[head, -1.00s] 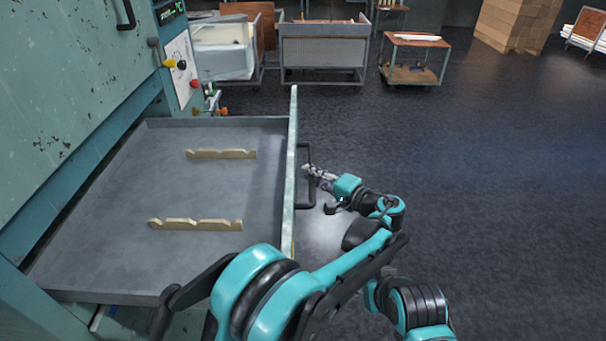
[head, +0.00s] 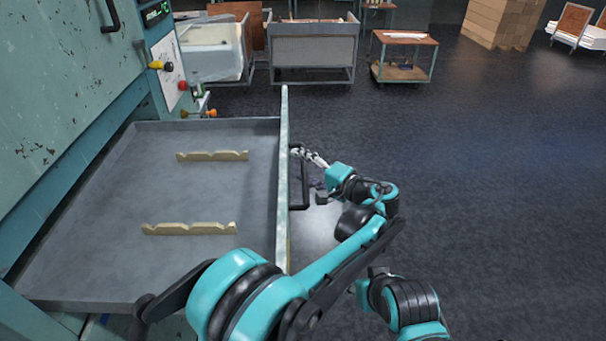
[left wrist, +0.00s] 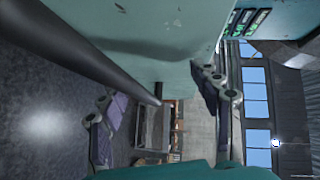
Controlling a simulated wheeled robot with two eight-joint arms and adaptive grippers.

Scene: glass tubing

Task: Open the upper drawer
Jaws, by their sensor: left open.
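The upper drawer (head: 110,240) is pulled well out of the teal machine, its grey tray showing. Its thin front panel (head: 284,130) stands at the right, with a dark bar handle (head: 304,190) on its outer side. My left gripper (head: 312,157) is open by the far end of the handle. In the left wrist view, its fingers (left wrist: 163,105) are apart, with the dark handle bar (left wrist: 105,75) running from the upper left into the space between them beside the teal panel (left wrist: 150,40). Contact is unclear. My right gripper is out of view.
Two wavy wooden strips (head: 212,156) (head: 188,228) lie in the tray. The machine's control panel (head: 170,70) with coloured knobs is behind it. Bins (head: 313,50) and a wooden-topped cart (head: 403,58) stand at the back. The dark floor at right is clear.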

